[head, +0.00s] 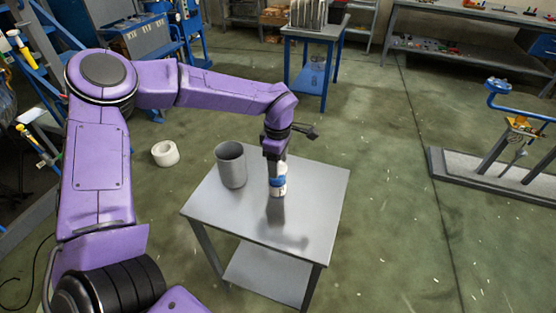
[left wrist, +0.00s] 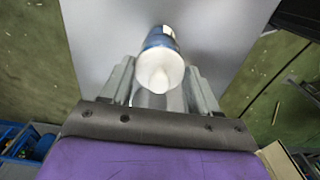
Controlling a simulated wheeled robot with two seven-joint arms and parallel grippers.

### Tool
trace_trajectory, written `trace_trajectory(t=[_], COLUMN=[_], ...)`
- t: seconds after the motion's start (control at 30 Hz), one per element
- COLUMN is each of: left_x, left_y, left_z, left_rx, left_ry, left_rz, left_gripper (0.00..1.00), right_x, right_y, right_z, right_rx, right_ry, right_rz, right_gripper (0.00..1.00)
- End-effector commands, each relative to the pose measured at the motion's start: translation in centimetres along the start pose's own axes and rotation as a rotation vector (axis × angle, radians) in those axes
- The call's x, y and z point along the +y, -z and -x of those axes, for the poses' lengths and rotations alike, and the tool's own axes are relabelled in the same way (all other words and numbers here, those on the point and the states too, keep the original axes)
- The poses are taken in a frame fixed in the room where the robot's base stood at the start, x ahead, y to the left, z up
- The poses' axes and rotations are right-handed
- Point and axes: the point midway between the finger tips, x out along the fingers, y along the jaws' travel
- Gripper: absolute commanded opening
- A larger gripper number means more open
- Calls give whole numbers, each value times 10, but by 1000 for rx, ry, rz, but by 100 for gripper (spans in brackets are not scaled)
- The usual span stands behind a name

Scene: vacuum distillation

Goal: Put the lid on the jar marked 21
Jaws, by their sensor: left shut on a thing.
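My left gripper (head: 276,160) points down over the small grey table (head: 322,190) and is shut on a white bottle (head: 279,187) with a blue band. The left wrist view shows the bottle (left wrist: 160,72) between the two fingers (left wrist: 160,90), its rounded white end towards the camera. I cannot tell whether its base touches the table. A grey, open-topped cylindrical jar (head: 231,170) stands upright on the table to the left of the bottle, apart from it. I can read no number 21 on either, and I see no separate lid. My right gripper is out of view.
A white ring-shaped roll (head: 165,153) lies on the floor left of the table. The table's front and right parts are clear.

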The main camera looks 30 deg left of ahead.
Motion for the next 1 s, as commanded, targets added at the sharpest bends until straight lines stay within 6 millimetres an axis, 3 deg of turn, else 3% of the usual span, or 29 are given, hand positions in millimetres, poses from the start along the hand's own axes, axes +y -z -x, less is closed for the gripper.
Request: trace_trajectory(t=[1.0], left_x=[0], left_y=[0], left_z=[-6], left_rx=[0], left_ry=[-1], left_rz=[0], left_gripper=[31], right_x=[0], right_y=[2], right_z=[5], right_rx=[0], right_ry=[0], right_rz=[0], right_gripper=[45])
